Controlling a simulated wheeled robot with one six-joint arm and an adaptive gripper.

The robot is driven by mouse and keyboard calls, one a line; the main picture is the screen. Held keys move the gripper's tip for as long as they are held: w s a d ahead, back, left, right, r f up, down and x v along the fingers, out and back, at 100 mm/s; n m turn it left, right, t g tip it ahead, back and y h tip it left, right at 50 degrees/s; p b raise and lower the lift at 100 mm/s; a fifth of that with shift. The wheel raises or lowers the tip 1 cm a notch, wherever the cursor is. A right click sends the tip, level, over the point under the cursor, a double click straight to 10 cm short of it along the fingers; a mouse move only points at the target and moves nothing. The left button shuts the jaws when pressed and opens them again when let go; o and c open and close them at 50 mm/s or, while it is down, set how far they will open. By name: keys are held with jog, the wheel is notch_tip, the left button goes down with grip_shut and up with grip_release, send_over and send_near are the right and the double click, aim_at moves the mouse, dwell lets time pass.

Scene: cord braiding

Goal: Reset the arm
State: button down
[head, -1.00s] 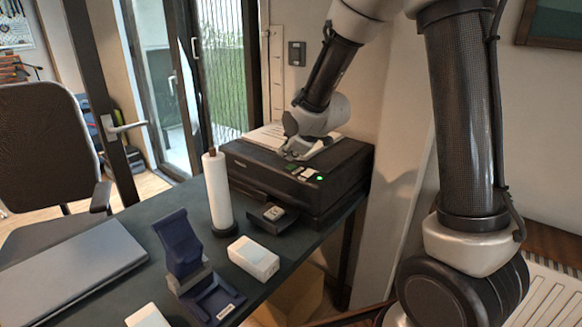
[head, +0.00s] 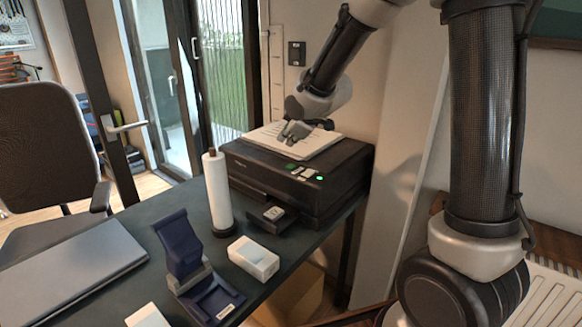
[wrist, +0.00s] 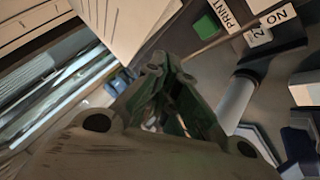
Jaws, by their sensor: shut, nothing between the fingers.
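My gripper (head: 291,135) is above the top of the black printer (head: 335,160), near the stack of paper lying on it. Its fingers are shut and empty. In the wrist view the closed fingers (wrist: 165,85) fill the middle. The paper stack (head: 312,146) also shows at the upper left of the wrist view (wrist: 130,25). A green button (wrist: 204,27) and labels reading PRINT and NO 2 are at the top right of that view.
A white roll on an upright stand (head: 217,190) stands left of the printer. A white box (head: 253,258), a dark blue holder (head: 180,245) and a grey laptop (head: 70,265) are on the dark table. An office chair (head: 45,150) is at the left.

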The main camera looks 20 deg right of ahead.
jog(key=s+d+f+m+g, duration=0.1)
jog(key=s, duration=0.1)
jog(key=s+d+f+m+g+h, duration=0.1)
jog(key=s+f, duration=0.1)
jog(key=s+d+f+m+g, duration=0.1)
jog(key=s, duration=0.1)
jog(key=shift+s+d+f+h, duration=0.1)
jog(key=shift+d+f+h, duration=0.15)
jog(key=shift+f+h, duration=0.1)
jog(key=shift+m+g+h, duration=0.35)
jog(key=shift+m+g, duration=0.35)
jog(key=shift+m, duration=0.2)
jog(key=s, duration=0.1)
jog(key=s+d, duration=0.1)
jog(key=s, duration=0.1)
jog(key=s+d, duration=0.1)
jog(key=shift+s+d+r, duration=0.1)
jog(key=shift+s, duration=0.1)
jog(key=s+d+r+m, duration=0.2)
jog(key=s+d+r, duration=0.1)
jog(key=s, duration=0.5)
jog(key=s+d+r+m, duration=0.3)
jog(key=s+r, duration=0.1)
jog(key=s, duration=0.4)
jog(key=s+d+r+m, duration=0.2)
jog(key=s+d+r, duration=0.2)
jog(key=s, duration=0.4)
jog(key=shift+s+r+m, duration=0.15)
jog(key=shift+r+m, duration=0.15)
jog(key=shift+m, duration=0.1)
